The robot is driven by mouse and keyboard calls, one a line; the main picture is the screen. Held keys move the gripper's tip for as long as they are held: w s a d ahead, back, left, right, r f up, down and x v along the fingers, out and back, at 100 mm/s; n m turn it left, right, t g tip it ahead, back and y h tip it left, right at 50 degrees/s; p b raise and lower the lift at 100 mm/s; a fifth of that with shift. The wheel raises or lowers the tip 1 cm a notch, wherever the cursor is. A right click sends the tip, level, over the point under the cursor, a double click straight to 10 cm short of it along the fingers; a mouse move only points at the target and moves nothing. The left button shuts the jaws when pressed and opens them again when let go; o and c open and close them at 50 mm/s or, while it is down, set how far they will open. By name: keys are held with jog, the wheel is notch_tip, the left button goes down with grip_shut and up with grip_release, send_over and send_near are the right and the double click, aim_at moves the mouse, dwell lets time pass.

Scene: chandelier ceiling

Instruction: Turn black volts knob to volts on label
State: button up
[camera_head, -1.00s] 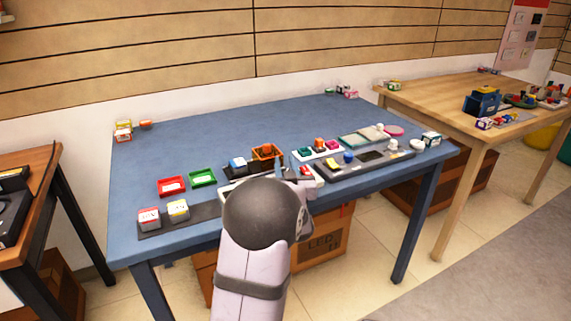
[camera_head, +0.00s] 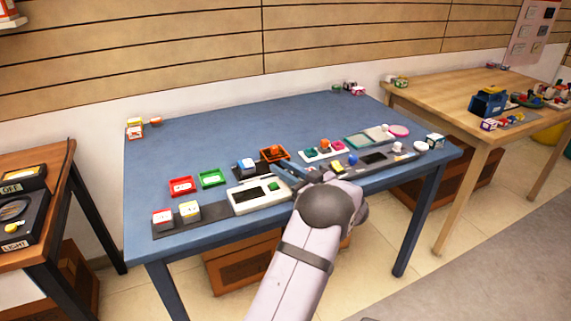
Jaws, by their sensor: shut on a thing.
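I cannot pick out the black volts knob or read a volts label; both are too small or hidden. My gripper (camera_head: 287,172) is at the front middle of the blue table (camera_head: 225,128), low over the row of devices. Its dark fingers point left and away, just behind the right end of a white panel (camera_head: 250,207) with a dark window and a green button (camera_head: 273,186). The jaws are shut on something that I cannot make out. My wrist hides what lies right of the white panel.
An orange tray (camera_head: 275,155) and a blue-black block (camera_head: 246,166) stand close behind the gripper. Red (camera_head: 182,187) and green (camera_head: 212,178) trays lie left.

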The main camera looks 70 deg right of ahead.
aim_at(297, 176)
jog(key=shift+a+n+y, duration=0.1)
jog(key=shift+n+y, duration=0.3)
jog(key=shift+y, duration=0.1)
jog(key=o, duration=0.8)
jog(key=shift+v, duration=3.65)
jog(key=shift+f, duration=0.1)
